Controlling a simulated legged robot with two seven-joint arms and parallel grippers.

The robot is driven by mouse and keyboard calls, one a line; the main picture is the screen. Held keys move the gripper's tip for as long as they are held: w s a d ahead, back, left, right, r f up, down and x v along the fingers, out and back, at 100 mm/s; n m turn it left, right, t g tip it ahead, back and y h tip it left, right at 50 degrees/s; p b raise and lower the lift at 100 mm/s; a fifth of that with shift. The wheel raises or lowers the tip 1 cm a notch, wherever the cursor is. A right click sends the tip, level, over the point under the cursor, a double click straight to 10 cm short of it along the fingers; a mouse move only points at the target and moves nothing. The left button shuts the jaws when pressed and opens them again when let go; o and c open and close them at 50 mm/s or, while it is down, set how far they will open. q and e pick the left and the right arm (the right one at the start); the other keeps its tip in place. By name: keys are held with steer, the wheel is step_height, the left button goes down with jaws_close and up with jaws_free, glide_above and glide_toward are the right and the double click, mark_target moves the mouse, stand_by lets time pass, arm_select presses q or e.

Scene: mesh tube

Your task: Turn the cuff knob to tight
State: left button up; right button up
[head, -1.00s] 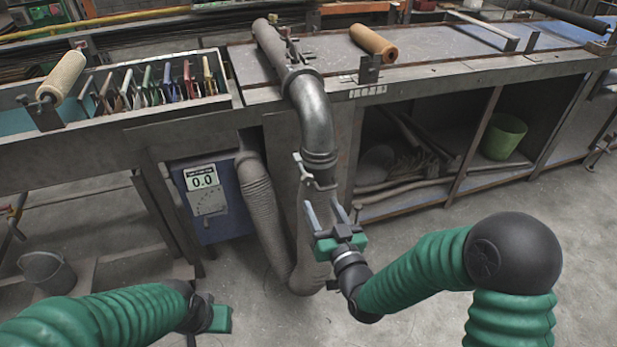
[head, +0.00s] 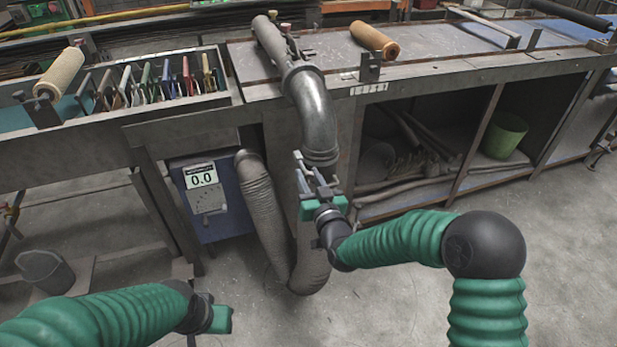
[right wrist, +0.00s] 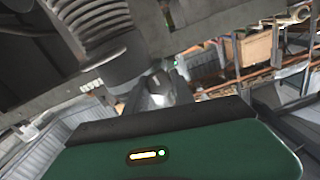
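The grey elbow pipe (head: 314,112) comes over the bench edge and ends downward in a ribbed cuff (head: 321,157). The small pale grey cuff knob (head: 299,157) shows at the cuff's left side, partly covered by my fingers. My right gripper (head: 314,172) is just below the cuff, its two fingers pointing up and apart at the knob. In the right wrist view a grey rounded piece (right wrist: 159,86), likely the knob, shows between the fingers; contact is not clear. My left gripper (head: 205,318) is low at the left, away from the pipe; its fingers are mostly hidden.
A blue box (head: 207,200) with a 0.0 display stands under the bench. A ribbed hose (head: 266,215) hangs beside it. A trough (head: 232,95) of coloured cards is at upper left, a green bucket (head: 504,136) on the right shelf. The floor in front is clear.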

jaws_close()
steer(key=shift+m, duration=0.5)
steer(key=o, duration=0.6)
jaws_free()
steer(key=shift+o, duration=0.2)
steer(key=p+v, duration=0.1)
steer(key=v, duration=1.6)
steer(key=shift+w, duration=0.1)
